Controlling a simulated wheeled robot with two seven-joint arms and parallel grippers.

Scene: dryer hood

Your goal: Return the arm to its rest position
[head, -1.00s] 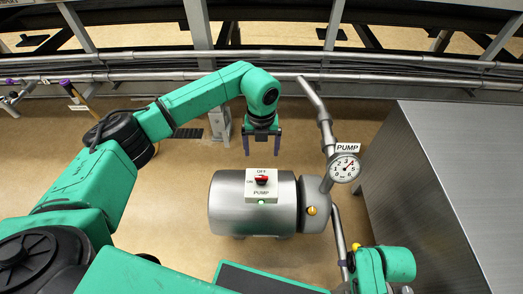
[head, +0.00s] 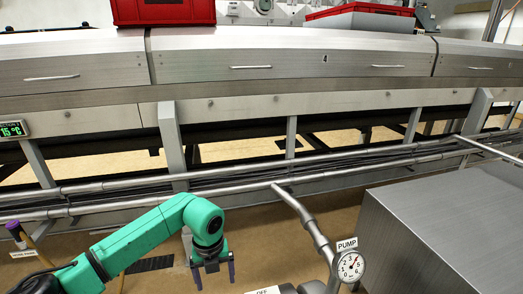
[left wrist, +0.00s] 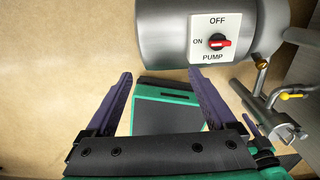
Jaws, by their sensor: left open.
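My left gripper (head: 214,278) hangs fingers down at the lower middle of the head view, open and empty. Its two dark purple fingers (left wrist: 160,78) stand wide apart in the left wrist view, with nothing between them but floor and part of my own body beyond. The pump switch (left wrist: 217,42), a white plate marked OFF, ON and PUMP with a red knob, is ahead of the fingers and apart from them. Its knob lies horizontally, level with the ON mark. My right gripper cannot be made out.
The steel pump tank (left wrist: 165,30) is close ahead of the left gripper. A pipe with a pressure gauge (head: 350,267) and a large steel cabinet (head: 450,230) stand to the right. Pipe rails (head: 240,191) run along the dryer hood (head: 290,62). Red bins (head: 165,12) sit on top.

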